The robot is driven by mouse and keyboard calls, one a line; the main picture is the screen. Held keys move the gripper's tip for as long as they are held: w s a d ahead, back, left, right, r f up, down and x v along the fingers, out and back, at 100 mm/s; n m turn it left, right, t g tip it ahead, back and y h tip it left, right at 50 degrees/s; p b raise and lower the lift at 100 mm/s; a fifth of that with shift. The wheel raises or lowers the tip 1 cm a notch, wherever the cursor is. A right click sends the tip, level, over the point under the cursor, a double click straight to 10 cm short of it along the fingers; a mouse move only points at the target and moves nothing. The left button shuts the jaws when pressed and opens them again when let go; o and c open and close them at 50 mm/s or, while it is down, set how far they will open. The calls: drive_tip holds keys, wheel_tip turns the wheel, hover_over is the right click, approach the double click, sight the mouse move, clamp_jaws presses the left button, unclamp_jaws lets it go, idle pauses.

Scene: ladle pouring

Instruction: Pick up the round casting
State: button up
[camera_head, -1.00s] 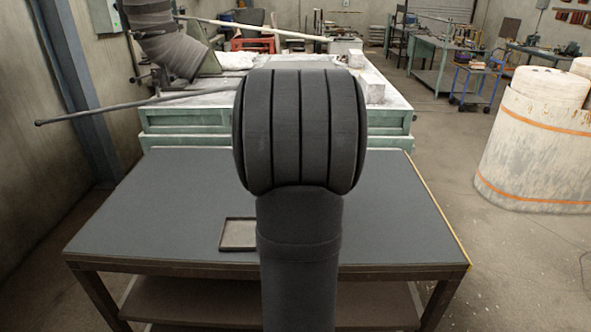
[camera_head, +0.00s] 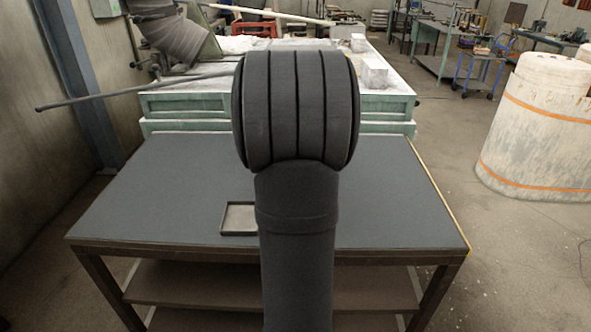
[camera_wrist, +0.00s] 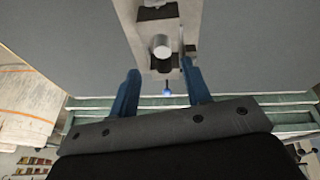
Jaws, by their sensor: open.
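A short, round, light-grey metal piece (camera_wrist: 161,46), which looks like the round casting, shows in the wrist view. It sits on or in a pale grey block-like fixture (camera_wrist: 158,12) with dark recesses, and I cannot tell exactly how it is seated. My gripper (camera_wrist: 160,66) has two blue fingers spread apart, with nothing held between them. The round piece appears just beyond the fingertips, between their lines. In the head view my arm hides the casting, the fixture and my gripper.
A dark table (camera_head: 150,190) carries a small shallow tray (camera_head: 239,207) near its front edge, partly hidden by my arm. A green-sided bench (camera_head: 190,103) stands behind. A small blue-ended part (camera_wrist: 167,92) shows between the fingers. The table's left and right sides are clear.

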drive_tip(key=w+f+m, duration=0.1)
drive_tip(key=w+f, duration=0.1)
drive_tip(key=f, duration=0.1)
drive_tip(key=w+f+m, duration=0.1)
drive_tip(key=w+f, duration=0.1)
drive_tip(key=f, duration=0.1)
drive_tip(key=w+f+m, duration=0.1)
drive_tip(key=w+f, duration=0.1)
drive_tip(key=f, duration=0.2)
drive_tip(key=shift+w+d+t, duration=0.1)
drive_tip(key=shift+t, duration=0.2)
drive_tip(key=shift+x, duration=2.65)
drive_tip(key=shift+w+r, duration=0.1)
drive_tip(key=shift+w, duration=0.1)
drive_tip(key=c, duration=0.8)
